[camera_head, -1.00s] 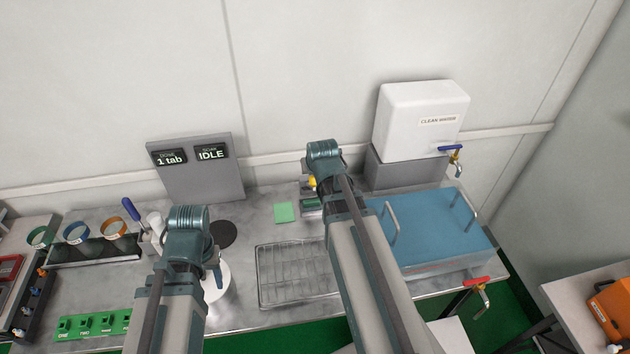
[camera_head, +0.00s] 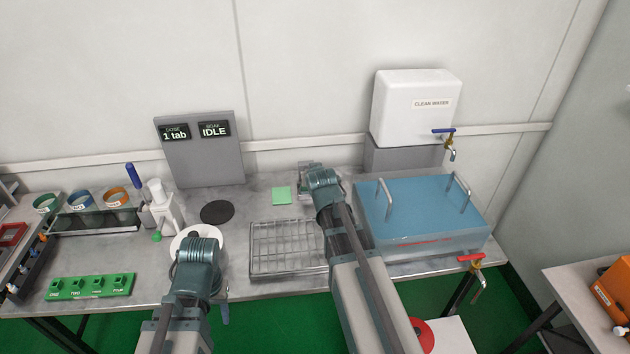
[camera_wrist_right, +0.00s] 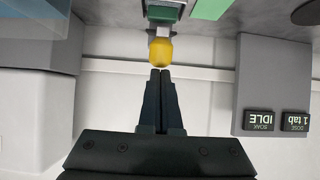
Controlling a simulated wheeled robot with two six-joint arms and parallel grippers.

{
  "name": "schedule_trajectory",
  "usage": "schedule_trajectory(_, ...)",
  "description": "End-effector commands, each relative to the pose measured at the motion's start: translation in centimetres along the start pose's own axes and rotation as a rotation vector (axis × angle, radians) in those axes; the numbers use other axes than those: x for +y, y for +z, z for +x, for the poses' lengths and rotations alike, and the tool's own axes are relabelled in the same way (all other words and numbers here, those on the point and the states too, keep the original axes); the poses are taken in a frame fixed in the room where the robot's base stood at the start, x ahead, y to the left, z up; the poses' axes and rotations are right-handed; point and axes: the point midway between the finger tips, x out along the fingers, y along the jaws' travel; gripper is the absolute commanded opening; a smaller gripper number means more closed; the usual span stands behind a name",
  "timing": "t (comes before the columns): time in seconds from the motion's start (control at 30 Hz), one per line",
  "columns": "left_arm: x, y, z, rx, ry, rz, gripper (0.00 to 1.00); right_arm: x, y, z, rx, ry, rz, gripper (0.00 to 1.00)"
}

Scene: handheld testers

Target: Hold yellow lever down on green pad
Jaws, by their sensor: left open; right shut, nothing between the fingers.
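The yellow lever (camera_wrist_right: 160,55) shows in the right wrist view as a rounded yellow end on a small dark green and grey device (camera_wrist_right: 163,13). In the head view my right wrist covers the lever, and only part of the device (camera_head: 306,170) shows behind it. My right gripper (camera_wrist_right: 160,73) is shut and empty, its tips right by the yellow end; I cannot tell whether they touch it. The light green pad (camera_head: 281,196) lies flat on the bench beside the device, also in the right wrist view (camera_wrist_right: 210,8). My left gripper (camera_head: 222,308) is open, near the bench's front edge, mostly hidden by its wrist.
A wire rack (camera_head: 285,250) lies in front of the pad. A blue-topped water tank (camera_head: 425,210) stands to the right. A dark disc (camera_head: 217,212) and a white dispenser (camera_head: 165,208) are left of the pad. The display panel (camera_head: 200,165) behind reads "1 tab" and "IDLE".

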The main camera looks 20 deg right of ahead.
Motion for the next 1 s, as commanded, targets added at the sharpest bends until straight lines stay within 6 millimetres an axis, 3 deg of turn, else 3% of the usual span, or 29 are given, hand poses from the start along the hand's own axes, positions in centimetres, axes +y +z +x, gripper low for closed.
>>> schedule_trajectory(0.37, 0.2, -0.2, 2.5, 0.000, 0.000, 0.000, 0.52, -0.1, 2.5, 0.5, 0.010, -0.001, 0.001, 0.00)
schedule_trajectory(0.7, 0.6, -0.4, 6.0, 0.000, 0.000, 0.001, 0.52, -0.1, 6.2, 1.1, 0.009, -0.001, 0.001, 0.00)
schedule_trajectory(1.0, 0.7, -0.5, 7.4, 0.000, 0.000, 0.001, 0.52, -0.1, 7.8, 1.6, 0.005, 0.000, 0.001, 0.00)
